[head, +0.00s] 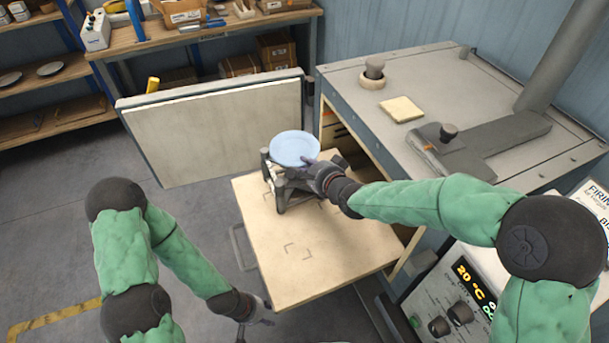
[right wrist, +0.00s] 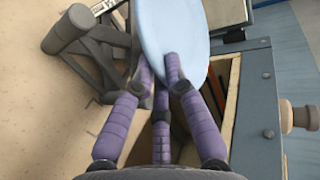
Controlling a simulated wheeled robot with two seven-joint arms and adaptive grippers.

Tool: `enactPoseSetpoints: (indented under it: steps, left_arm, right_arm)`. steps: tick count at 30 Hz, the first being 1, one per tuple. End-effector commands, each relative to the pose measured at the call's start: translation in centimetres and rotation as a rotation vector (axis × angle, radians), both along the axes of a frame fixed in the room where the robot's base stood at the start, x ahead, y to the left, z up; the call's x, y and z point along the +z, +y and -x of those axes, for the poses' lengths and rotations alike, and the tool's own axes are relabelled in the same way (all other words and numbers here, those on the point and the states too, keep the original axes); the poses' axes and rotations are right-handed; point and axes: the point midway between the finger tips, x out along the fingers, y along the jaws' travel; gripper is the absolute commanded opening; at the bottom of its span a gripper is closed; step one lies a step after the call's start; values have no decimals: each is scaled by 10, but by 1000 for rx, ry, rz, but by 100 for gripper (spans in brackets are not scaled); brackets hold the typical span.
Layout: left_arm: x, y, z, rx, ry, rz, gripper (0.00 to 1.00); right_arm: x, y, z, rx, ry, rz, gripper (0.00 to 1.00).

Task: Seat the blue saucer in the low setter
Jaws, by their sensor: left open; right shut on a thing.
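The blue saucer (head: 294,148) is over the grey setter (head: 283,192), which has stubby posts and stands on the pale shelf board. My right gripper (head: 318,168) is shut on the saucer's near right rim. In the right wrist view, the fingers (right wrist: 160,72) pinch the edge of the saucer (right wrist: 178,25), and the setter (right wrist: 98,48) is left of it. Whether the saucer touches the posts cannot be told. Its underside is hidden. My left gripper (head: 262,314) is open and empty, low by the board's front left edge.
The board (head: 335,235) has free room in front, with corner marks on it. The kiln (head: 390,120) stands to the right, its door (head: 215,130) open behind the board. A control panel (head: 460,300) is at lower right. Workbench (head: 190,35) and shelves are at the back.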

Motion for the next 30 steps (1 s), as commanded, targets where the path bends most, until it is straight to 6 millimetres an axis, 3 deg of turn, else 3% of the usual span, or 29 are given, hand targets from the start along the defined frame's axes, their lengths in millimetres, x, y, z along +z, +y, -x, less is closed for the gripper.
enactPoseSetpoints:
  steps: [3,7,14,21,30]
  left_arm:
    - [-8,0,0,0,0,0,45]
    - [-12,0,0,0,0,0,45]
    - [-14,0,0,0,0,0,45]
    - [-23,0,0,0,0,0,45]
    - [-23,0,0,0,0,0,45]
  right_arm:
    - [-23,2,-16,-2,2,0,0]
    - [-33,3,-27,-1,-2,0,0]
    - [-42,4,-35,-1,-1,-1,0]
    - [-72,4,-35,-1,0,0,0]
    - [-73,4,-35,-1,-2,0,0]
